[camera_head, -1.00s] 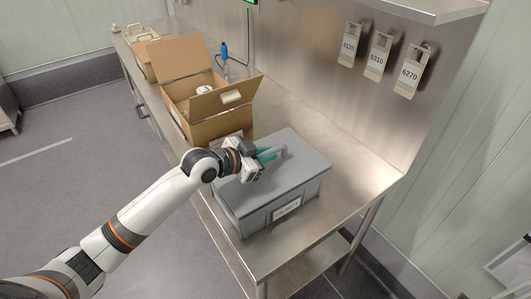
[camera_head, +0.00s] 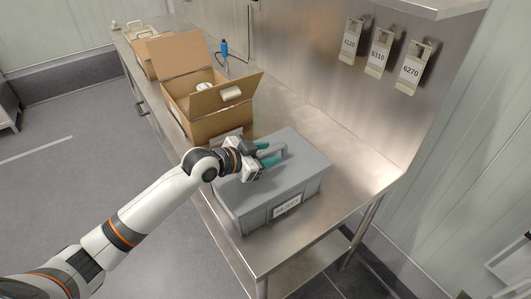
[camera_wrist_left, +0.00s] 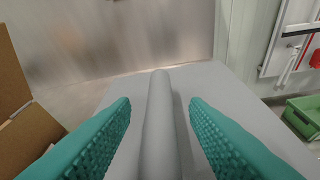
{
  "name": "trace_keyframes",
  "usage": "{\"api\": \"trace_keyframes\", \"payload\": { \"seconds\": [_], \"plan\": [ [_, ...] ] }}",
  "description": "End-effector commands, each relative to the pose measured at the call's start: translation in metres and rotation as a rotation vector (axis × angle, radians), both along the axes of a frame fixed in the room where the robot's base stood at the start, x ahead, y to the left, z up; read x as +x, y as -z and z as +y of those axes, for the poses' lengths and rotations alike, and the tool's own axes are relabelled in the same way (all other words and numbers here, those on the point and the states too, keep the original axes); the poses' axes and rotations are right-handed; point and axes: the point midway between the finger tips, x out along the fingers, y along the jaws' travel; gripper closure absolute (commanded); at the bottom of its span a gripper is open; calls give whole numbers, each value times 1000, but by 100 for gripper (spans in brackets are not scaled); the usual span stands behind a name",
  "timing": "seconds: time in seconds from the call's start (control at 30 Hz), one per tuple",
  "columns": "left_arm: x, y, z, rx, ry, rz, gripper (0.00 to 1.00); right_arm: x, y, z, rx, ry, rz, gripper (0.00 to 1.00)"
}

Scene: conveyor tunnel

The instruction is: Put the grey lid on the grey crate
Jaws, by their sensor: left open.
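The grey lid (camera_head: 300,168) lies on top of the grey crate (camera_head: 256,221), covering its opening and looking level with the crate's edges. A long rounded grey handle runs along the lid. My left gripper (camera_head: 268,153) is open just above the lid, at this handle. In the left wrist view the two teal fingers (camera_wrist_left: 160,103) stand on either side of the handle, with a gap on both sides. The lid's flat top (camera_wrist_left: 212,82) shows beyond them. My right gripper is not in view.
The crate stands near the front end of a steel bench (camera_head: 345,185). An open cardboard box (camera_head: 205,124) stands close behind it, with a blue bottle (camera_head: 224,48) farther back. Numbered tags (camera_head: 378,54) hang on the wall. A green bin (camera_wrist_left: 303,118) shows at right.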

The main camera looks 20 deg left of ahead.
Motion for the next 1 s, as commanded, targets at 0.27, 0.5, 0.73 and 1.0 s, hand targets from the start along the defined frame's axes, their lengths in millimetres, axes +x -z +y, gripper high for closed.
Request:
{"api": "trace_keyframes", "payload": {
  "seconds": [0.27, 0.5, 0.73, 1.0],
  "plan": [
    [-17, -6, 12, 4, 0, 0, 59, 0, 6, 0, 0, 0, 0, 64],
    [-59, -24, 40, 6, 0, 1, 59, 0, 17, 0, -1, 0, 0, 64],
    [-85, -38, 57, 3, -1, 1, 59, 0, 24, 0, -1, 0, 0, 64],
    [-93, -45, 61, -1, 0, -1, 59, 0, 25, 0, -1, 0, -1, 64]
  ]
}}
